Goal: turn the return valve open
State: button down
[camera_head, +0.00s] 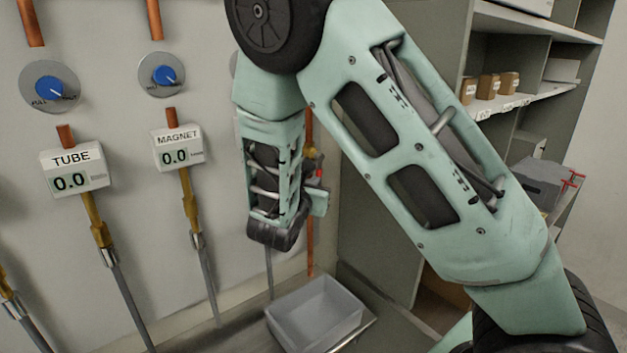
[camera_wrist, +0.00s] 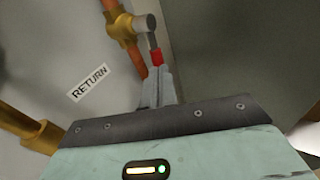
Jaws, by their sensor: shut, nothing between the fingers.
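The return valve (camera_wrist: 122,28) is a brass fitting on a copper pipe, with a grey stem and a lever ending in a red tip (camera_wrist: 156,58). A "RETURN" label (camera_wrist: 87,84) is on the wall beside it. In the head view a bit of the brass valve (camera_head: 312,155) and the red tip (camera_head: 319,173) show behind my arm. My gripper (camera_wrist: 158,75) is shut, its fingertips right at the red tip; I cannot tell whether they touch it. In the head view my arm hides most of the gripper and valve.
TUBE (camera_head: 72,171) and MAGNET (camera_head: 177,148) displays with blue dials hang on the wall to the left. A grey bin (camera_head: 316,318) stands below the valve. A shelf unit (camera_head: 478,45) with small boxes stands close on the right. Another brass fitting (camera_wrist: 40,135) is at lower left in the wrist view.

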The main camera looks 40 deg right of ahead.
jog(key=shift+f, duration=0.1)
jog(key=d+h+b, duration=0.1)
jog(key=b, duration=0.1)
jog(key=shift+w+d+n+t+b, duration=0.2)
jog(key=shift+n+t+b, duration=0.1)
jog(key=shift+n+b, duration=0.1)
dwell(0.3)
